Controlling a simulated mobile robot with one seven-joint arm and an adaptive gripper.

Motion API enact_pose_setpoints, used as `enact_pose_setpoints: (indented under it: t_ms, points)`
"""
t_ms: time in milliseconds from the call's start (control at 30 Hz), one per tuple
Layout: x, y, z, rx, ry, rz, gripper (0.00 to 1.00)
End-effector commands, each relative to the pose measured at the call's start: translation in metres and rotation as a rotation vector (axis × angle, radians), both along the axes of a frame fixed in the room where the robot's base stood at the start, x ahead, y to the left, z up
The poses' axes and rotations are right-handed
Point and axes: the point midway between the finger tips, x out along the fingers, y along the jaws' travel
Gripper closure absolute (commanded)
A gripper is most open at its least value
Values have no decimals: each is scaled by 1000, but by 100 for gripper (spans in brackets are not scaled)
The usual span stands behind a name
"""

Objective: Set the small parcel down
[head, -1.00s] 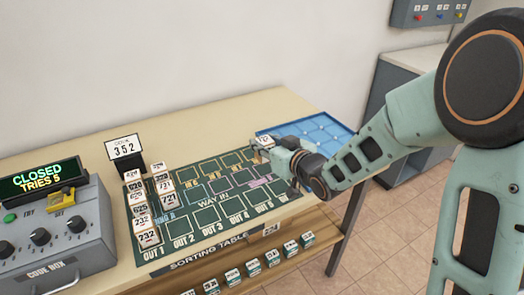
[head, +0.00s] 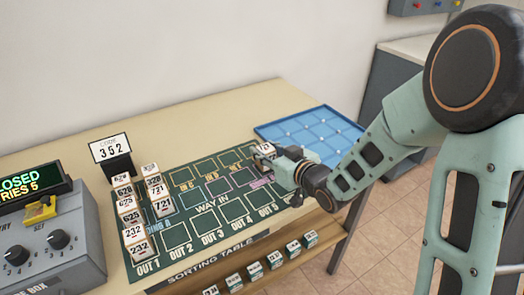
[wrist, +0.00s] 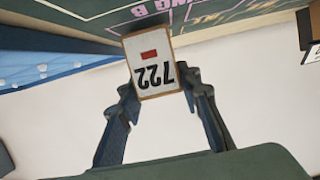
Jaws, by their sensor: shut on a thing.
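The small parcel (head: 264,149), a pale block marked 722 with a red bar, is between the fingers of my gripper (head: 280,160). The wrist view shows its numbered face (wrist: 152,62) upside down, with a finger of my gripper (wrist: 155,90) on each side. In the head view the parcel is at the back right part of the green sorting mat (head: 205,232), near the blue tray. I cannot tell whether its underside touches the mat. My gripper partly hides the mat's right end.
The blue tray (head: 318,132) looks empty at the back right. Several numbered parcels (head: 137,240) stand in columns on the mat's left. A 352 card stand (head: 112,152) and the code box (head: 62,255) are further left. More parcels line the front shelf (head: 255,272). The middle of the mat is clear.

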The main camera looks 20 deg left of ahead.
Motion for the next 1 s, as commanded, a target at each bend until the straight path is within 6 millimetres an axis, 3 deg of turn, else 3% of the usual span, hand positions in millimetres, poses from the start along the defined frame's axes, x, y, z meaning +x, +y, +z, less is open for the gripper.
enact_pose_setpoints:
  t_ms: [467,500,633,1000]
  points:
    - [-2,-3,-8,1,-1,0,95]
    - [-2,-3,-8,1,-1,0,67]
    - [-2,-3,-7,0,0,0,53]
    - [-2,-3,-4,0,0,0,51]
